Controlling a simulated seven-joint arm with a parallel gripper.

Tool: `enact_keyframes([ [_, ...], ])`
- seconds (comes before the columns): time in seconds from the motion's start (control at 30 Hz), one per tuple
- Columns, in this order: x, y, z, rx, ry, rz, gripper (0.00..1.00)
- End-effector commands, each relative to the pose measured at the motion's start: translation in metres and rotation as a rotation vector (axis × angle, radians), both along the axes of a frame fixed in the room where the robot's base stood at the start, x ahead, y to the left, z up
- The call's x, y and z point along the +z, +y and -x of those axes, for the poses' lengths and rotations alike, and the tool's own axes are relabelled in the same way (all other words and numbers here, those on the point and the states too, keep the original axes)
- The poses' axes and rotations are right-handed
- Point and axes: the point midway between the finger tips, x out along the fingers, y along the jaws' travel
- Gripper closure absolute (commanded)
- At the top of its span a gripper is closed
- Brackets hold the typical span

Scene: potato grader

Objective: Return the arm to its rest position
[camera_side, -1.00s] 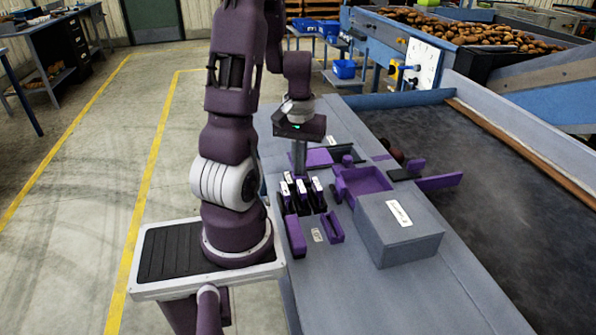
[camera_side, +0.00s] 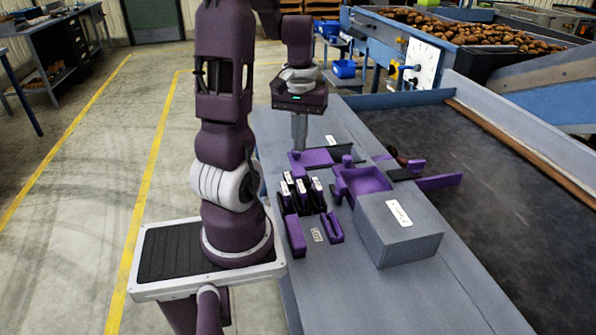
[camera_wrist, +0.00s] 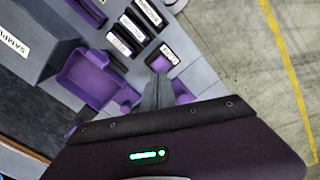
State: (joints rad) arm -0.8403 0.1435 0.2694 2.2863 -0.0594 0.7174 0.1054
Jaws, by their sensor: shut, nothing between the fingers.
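My gripper (camera_side: 299,143) hangs pointing down over the far left part of the bench (camera_side: 455,297), with its fingers together and nothing between them. In the wrist view my gripper (camera_wrist: 158,82) shows as a narrow grey pair of fingers, apart from the purple items beyond it. The arm stands raised and bent over from its base. In the side view the fingertips are in front of the purple flat plate (camera_side: 318,157); I cannot tell their exact height above the bench.
A labelled grey box (camera_side: 400,235), a purple tray (camera_side: 362,182) and several black labelled holders (camera_side: 302,195) stand on the bench. A dark conveyor bed (camera_side: 510,215) runs along the right. Open floor lies left.

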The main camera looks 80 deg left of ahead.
Motion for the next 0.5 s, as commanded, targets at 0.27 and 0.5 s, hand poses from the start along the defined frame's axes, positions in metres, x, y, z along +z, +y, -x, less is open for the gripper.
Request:
enact_keyframes([
  [0.27, 0.0044, -0.0001, 0.0005, 0.0, 0.001, 0.0, 1.0],
  [0.5, 0.0067, -0.0033, -0.0023, -0.013, -0.005, -0.004, 1.0],
])
